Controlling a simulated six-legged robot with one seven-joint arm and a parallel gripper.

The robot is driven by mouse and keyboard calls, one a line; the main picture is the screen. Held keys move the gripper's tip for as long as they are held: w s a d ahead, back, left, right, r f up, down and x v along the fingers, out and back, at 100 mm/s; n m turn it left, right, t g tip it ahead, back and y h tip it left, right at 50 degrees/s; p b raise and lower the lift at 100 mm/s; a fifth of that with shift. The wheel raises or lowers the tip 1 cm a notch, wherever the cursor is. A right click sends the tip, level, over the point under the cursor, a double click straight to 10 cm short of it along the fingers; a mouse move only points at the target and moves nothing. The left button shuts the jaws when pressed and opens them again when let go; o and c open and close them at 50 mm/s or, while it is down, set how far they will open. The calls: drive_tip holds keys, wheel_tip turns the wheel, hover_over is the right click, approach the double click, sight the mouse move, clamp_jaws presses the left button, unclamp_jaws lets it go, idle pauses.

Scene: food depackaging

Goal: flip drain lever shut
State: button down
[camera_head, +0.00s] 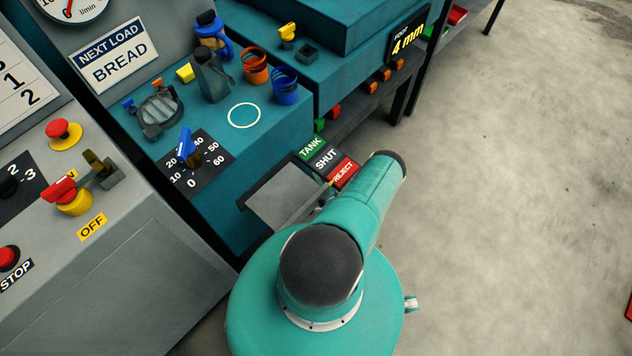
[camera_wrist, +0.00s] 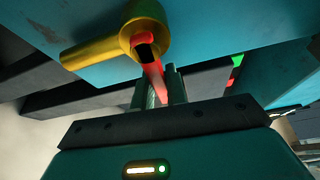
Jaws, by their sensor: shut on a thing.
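The drain lever (camera_wrist: 151,70) is a thin red handle in the wrist view. It comes out of the round yellow valve body (camera_wrist: 147,22), whose yellow pipe points left. My gripper (camera_wrist: 158,80) is shut on the red lever, with a finger on either side of it. In the head view, the label plate with green TANK, black SHUT and red REJECT fields (camera_head: 326,159) sits at the machine's lower edge. My arm hides the gripper and most of the valve there.
A grey flat plate (camera_head: 288,195) juts out left of my arm. The teal bench top (camera_head: 215,125) carries a blue-handled dial (camera_head: 186,150), a blue cup (camera_head: 285,86) and an orange cup (camera_head: 254,67). A grey control panel (camera_head: 130,215) stands at left.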

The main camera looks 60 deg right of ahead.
drive_tip(key=shift+r+n, duration=0.2)
drive_tip(key=shift+n, duration=0.2)
drive_tip(key=c, duration=1.4)
unclamp_jaws()
drive_tip(key=shift+a, duration=0.1)
drive_tip(key=v, duration=1.3)
drive_tip(key=shift+s+a+f, duration=0.25)
drive_tip(key=shift+s, duration=0.05)
